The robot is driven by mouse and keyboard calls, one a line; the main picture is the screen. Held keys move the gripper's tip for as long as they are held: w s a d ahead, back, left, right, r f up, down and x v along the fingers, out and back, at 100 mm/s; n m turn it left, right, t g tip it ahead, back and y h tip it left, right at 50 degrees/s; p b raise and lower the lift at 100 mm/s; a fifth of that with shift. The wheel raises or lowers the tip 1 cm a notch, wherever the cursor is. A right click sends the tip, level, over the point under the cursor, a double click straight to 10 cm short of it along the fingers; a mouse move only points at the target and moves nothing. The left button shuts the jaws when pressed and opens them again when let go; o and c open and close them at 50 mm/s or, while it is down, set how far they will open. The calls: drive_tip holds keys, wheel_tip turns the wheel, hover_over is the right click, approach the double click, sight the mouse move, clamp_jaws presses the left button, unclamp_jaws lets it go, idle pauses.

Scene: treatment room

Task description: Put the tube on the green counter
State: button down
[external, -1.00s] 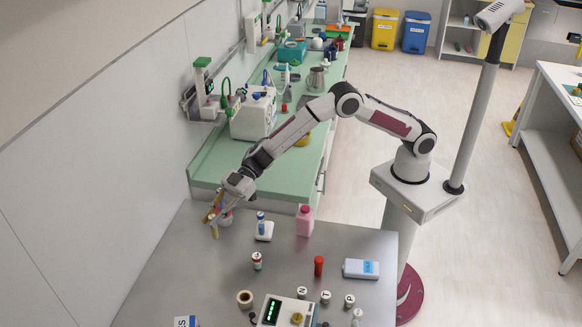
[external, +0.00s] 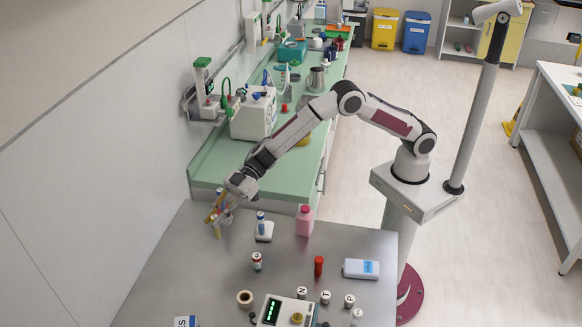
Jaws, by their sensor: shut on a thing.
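My gripper (external: 219,214) is at the far left corner of the grey metal table, near the front end of the green counter (external: 240,180).
On the grey table (external: 190,270) stand a blue-capped bottle on a white stand (external: 263,232), a pink bottle (external: 304,222), a red cylinder (external: 318,266) and several small vials. A white machine (external: 254,114) stands farther back on the counter.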

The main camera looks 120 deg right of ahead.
drive_tip(key=s+a+r+m+t+h, duration=0.1)
drive_tip(key=s+a+r+m+h, duration=0.15)
drive_tip(key=s, duration=0.55)
drive_tip(key=s+a+r+m+h, duration=0.1)
drive_tip(key=s+a+h, duration=0.1)
drive_tip(key=s+a, duration=0.35)
drive_tip(key=s+d+r+m+g+h, duration=0.2)
drive_tip(key=s+d+r+m+h, duration=0.15)
drive_tip(key=d, duration=0.55)
drive_tip(key=s+d+r+m+g+h, duration=0.2)
drive_tip(key=d+m+h, duration=0.3)
drive_tip(key=d, duration=0.4)
drive_tip(key=s+d+r+m+g+h, duration=0.25)
drive_tip(key=d+m+h, duration=0.2)
drive_tip(key=d, duration=0.35)
drive_tip(key=s+d+f+m+g+h, duration=0.1)
drive_tip(key=s+d+f+m+g, duration=0.1)
drive_tip(key=s+g, duration=0.4)
drive_tip(key=s+d+f+m+g+h, duration=0.1)
drive_tip(key=s+d+f+m+g, duration=0.2)
drive_tip(key=s+m+g, duration=0.3)
drive_tip(key=s+d+m, duration=0.1)
drive_tip(key=s, duration=0.1)
drive_tip(key=shift+s+f, duration=0.3)
wheel_tip(320, 180, down, 6)
drive_tip(key=shift+f, duration=0.15)
